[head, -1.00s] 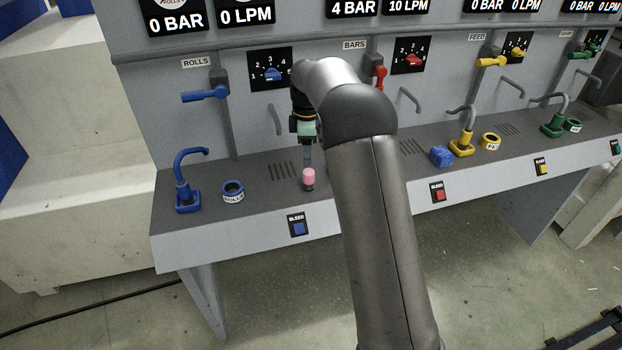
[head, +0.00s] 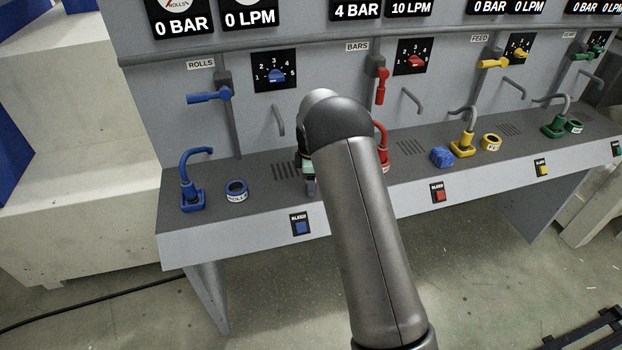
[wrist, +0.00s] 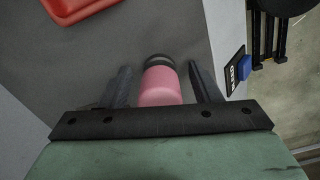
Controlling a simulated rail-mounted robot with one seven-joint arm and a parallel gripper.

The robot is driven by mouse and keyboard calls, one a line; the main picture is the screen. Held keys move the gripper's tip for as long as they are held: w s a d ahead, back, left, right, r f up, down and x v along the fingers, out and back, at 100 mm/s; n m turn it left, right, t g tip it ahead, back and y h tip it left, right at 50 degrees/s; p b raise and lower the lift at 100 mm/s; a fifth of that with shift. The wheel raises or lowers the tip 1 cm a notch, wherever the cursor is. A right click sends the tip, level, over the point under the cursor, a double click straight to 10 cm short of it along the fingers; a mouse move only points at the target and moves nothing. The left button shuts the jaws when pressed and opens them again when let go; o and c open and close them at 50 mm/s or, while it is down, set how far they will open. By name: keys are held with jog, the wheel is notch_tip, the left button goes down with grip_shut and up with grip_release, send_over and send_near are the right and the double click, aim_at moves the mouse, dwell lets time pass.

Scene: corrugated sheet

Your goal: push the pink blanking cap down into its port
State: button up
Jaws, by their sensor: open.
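The pink blanking cap (wrist: 160,86) is in the wrist view, between my two fingers, with a gap on each side. A dark ring (wrist: 158,60), which looks like the port's collar, shows at the cap's far end. I cannot tell how deep the cap sits. My gripper (wrist: 163,76) is open around the cap. In the head view my gripper (head: 309,187) is low at the console shelf, partly behind my arm, and the cap is hidden there.
The grey shelf (head: 265,195) carries a blue spout (head: 187,185) and blue ring (head: 236,191) on the left. A red spout (head: 383,150) stands close right of my arm. A blue lump (head: 442,157) lies farther right. A blue bleed button (head: 301,228) is on the front face.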

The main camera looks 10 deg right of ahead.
jog(key=c, duration=1.1)
jog(key=shift+c, duration=0.2)
jog(key=shift+r, duration=0.2)
